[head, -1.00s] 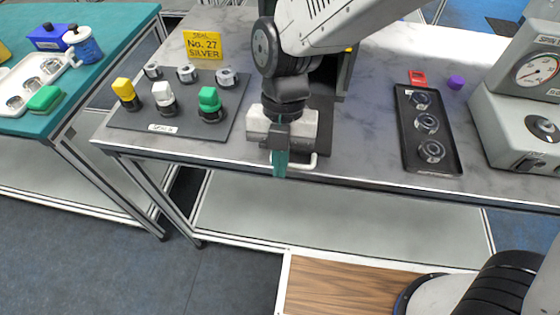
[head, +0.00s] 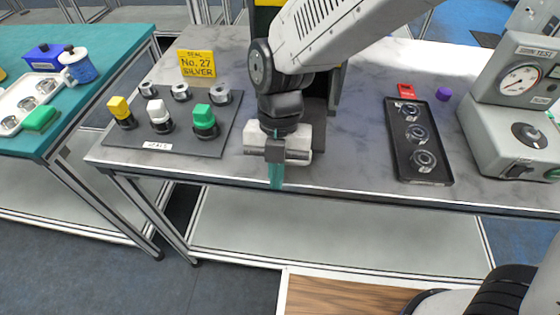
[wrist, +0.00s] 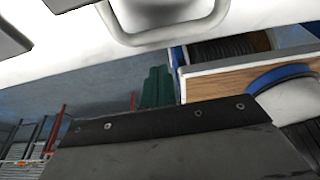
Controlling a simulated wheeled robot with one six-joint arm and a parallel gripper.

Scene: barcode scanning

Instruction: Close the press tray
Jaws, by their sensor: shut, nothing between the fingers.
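My gripper (head: 276,176) points down at the table's front edge, in front of the dark press (head: 337,90). Its teal fingertips are together and hold nothing. My arm and the white gripper body cover most of the press front, so the press tray is largely hidden in the head view and how far it stands out cannot be told. In the wrist view a white loop handle (wrist: 170,39) hangs at the top, close to the camera; I cannot tell surely that it belongs to the tray. Teal fingers (wrist: 156,88) show beyond a dark bolted plate.
Left of my gripper is a dark board (head: 215,142) with coloured caps and metal rings, with a yellow sign (head: 197,64) behind. Right are a black tray (head: 424,174) of rings, a purple piece (head: 444,94) and a grey gauge machine (head: 505,130). Bare tabletop (head: 358,150) lies between.

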